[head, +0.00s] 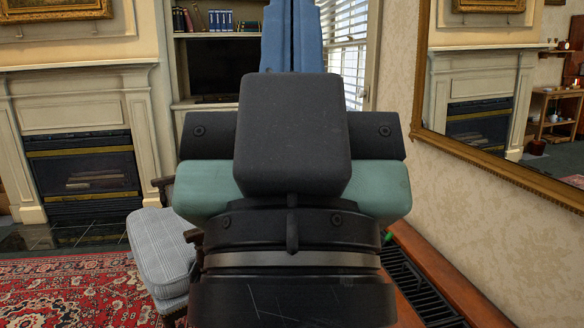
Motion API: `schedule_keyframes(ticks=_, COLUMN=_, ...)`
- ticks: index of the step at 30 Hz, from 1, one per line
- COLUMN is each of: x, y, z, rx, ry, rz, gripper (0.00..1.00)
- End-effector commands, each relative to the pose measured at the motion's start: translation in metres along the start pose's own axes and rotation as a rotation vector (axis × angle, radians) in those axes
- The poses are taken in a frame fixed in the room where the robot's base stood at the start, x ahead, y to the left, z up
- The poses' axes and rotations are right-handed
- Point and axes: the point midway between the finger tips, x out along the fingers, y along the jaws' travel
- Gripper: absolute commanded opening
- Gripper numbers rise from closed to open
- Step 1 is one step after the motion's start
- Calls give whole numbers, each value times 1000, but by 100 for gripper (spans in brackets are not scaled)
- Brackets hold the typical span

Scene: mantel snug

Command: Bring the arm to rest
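My own arm fills the middle of the head view, with black and teal links close to the camera. No fingertips of my gripper can be made out, so its opening and anything it might hold are hidden from me. A blue upright piece shows above the black block at the top centre; I cannot tell whether it is part of my arm.
A pale fireplace (85,92) stands at the left. A striped cushioned chair (160,250) is close at left, partly hidden by my arm, beside a red patterned rug (70,292). A gold-framed mirror (490,168) hangs on the right wall, above a wooden-edged black grille (415,285).

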Motion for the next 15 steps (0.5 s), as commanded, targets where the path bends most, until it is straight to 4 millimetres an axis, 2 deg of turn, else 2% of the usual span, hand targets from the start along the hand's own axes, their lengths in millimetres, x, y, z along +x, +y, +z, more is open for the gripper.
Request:
schedule_keyframes(ticks=1, x=25, y=0, z=-23, rx=0, ry=-1, rz=0, gripper=0)
schedule_keyframes(ticks=15, x=132, y=0, z=-124, rx=-1, ry=-2, rz=-1, gripper=0)
